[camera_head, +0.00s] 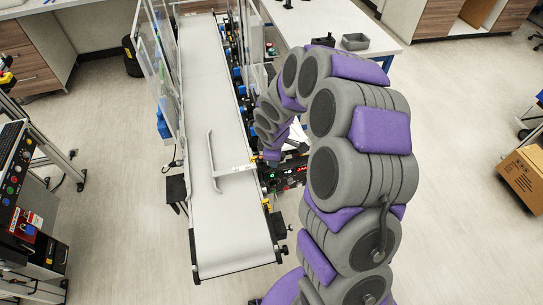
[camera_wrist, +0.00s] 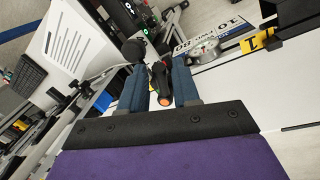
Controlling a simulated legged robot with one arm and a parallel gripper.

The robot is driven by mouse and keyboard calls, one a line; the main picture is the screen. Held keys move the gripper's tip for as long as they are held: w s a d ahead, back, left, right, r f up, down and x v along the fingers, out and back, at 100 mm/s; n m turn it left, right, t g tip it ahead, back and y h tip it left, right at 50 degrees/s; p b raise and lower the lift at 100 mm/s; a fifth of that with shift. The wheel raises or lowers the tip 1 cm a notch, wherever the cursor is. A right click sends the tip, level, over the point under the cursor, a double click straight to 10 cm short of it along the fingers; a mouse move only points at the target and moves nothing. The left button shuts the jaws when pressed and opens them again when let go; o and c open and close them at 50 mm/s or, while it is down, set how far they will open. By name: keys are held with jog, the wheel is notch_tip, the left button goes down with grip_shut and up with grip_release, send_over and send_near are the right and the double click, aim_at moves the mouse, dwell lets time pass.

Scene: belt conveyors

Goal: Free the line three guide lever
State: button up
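A pale grey bent lever (camera_head: 211,152) lies over the white belt of the conveyor in the head view. A thin bar (camera_head: 236,171) runs from its lower end to the belt's right edge. I take it for the guide lever. My gripper (camera_wrist: 159,76) shows two blue-grey fingers spread apart in the wrist view. A dark object with an orange tip (camera_wrist: 164,101) and a green edge shows in the gap; I cannot tell whether it touches the fingers. In the head view my gripper is at the conveyor's right side, mostly hidden by my arm.
The conveyor belt (camera_head: 220,225) is otherwise bare. A clear guard panel (camera_head: 153,50) stands along its left side. A control box with red lit digits (camera_head: 285,173) is on its right. A white table (camera_head: 330,22) is behind; a cardboard box (camera_head: 525,178) stands far right.

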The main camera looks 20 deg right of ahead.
jog(key=shift+o, duration=0.8)
jog(key=shift+w+d, duration=0.1)
jog(key=shift+a+r, duration=0.2)
jog(key=shift+a, duration=0.05)
notch_tip(320, 180, up, 16)
jog(key=s+a, duration=0.1)
jog(key=s, duration=0.1)
jog(key=shift+s+r, duration=0.25)
jog(key=shift+s, duration=0.15)
